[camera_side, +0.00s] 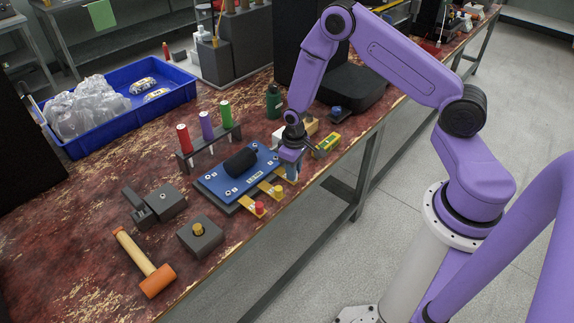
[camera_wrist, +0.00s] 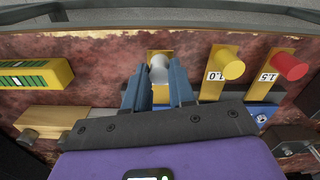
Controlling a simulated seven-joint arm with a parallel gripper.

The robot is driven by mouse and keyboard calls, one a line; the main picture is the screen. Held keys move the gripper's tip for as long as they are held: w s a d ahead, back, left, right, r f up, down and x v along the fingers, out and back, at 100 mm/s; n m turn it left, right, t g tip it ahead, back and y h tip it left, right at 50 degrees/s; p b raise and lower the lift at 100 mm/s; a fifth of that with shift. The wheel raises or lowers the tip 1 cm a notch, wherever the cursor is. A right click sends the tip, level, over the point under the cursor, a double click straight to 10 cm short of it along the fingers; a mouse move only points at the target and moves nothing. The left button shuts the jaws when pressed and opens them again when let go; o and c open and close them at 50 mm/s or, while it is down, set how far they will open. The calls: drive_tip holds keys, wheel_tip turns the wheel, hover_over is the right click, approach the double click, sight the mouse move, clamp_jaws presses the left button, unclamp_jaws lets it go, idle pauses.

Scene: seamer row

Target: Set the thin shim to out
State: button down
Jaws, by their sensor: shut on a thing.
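A blue fixture plate (camera_side: 213,183) with a black cylinder on top lies near the table's front edge. Yellow shim strips stick out from its front side. One has a red knob (camera_side: 259,208) and the label 1.5 in the wrist view. One has a yellow knob (camera_side: 277,191) and the label 1.0. A third strip has a grey-white knob (camera_wrist: 159,66); no label on it shows, and I take it for the thin shim. My gripper (camera_side: 291,168) is over that strip. Its fingers are shut on the grey-white knob, one each side. The strip's inner end is hidden by my gripper.
A green-and-yellow block (camera_side: 327,145) lies right of my gripper. A rack (camera_side: 213,146) with red, purple and green cylinders stands behind the fixture. Dark blocks (camera_side: 201,238) and a mallet (camera_side: 143,262) lie at the front left. A blue bin (camera_side: 120,115) stands further back.

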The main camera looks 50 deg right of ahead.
drive_tip(key=shift+s, duration=0.75)
drive_tip(key=c, duration=0.9)
unclamp_jaws()
drive_tip(key=shift+r, duration=0.1)
drive_tip(key=shift+w+r, duration=0.1)
drive_tip(key=shift+r, duration=0.25)
wheel_tip(320, 180, up, 17)
drive_tip(key=shift+f, duration=0.2)
